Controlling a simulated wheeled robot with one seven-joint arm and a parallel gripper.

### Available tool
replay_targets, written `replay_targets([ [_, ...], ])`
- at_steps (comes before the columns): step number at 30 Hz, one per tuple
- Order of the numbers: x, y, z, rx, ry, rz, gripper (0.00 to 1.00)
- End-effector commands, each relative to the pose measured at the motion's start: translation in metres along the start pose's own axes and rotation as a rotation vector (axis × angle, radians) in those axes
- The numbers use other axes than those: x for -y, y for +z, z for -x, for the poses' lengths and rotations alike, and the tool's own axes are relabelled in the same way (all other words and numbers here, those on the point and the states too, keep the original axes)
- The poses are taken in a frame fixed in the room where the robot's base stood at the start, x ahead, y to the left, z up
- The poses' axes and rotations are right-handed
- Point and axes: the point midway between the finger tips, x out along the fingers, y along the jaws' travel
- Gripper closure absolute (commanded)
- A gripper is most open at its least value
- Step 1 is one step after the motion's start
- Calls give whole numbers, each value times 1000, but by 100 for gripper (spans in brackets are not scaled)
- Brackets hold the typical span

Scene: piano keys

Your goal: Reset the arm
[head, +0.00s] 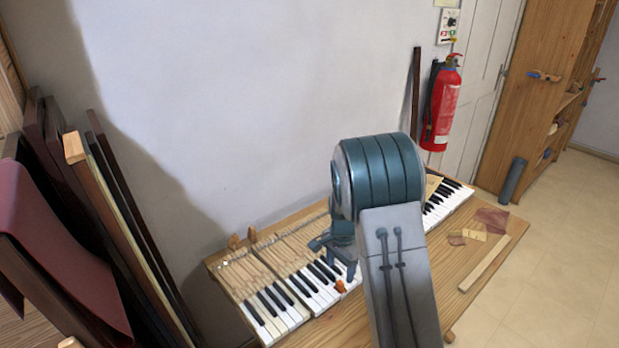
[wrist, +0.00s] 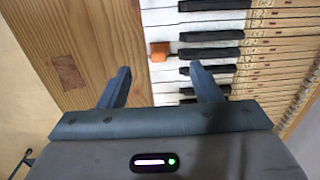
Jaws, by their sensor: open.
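My gripper (head: 346,262) is over the front of the piano keys (head: 320,284) in the head view, with my arm partly hiding the keyboard. In the wrist view my gripper (wrist: 162,84) is open, its two fingers apart with nothing between them. A small orange block (wrist: 159,51) lies at the front ends of the white keys, just beyond the fingertips in that view. It also shows in the head view (head: 341,286), close beside the gripper. The exact height of the fingers above the keys is hard to tell.
The keyboard lies on a wooden table (head: 490,246). A wood strip (head: 485,264) and sandpaper-like pieces (head: 491,220) lie at its right. Dark panels (head: 110,220) lean at left. A red fire extinguisher (head: 442,105) hangs on the wall behind.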

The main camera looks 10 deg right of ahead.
Motion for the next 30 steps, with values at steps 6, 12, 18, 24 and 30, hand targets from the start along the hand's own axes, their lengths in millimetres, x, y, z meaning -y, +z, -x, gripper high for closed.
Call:
replay_targets([
  [6,-11,9,35,-2,-34,72,42],
  [12,-43,32,96,-18,-91,236,42],
  [18,-82,58,145,-55,-137,414,42],
  [24,-126,88,181,-112,-166,593,42],
  [30,-172,117,202,-184,-175,769,42],
])
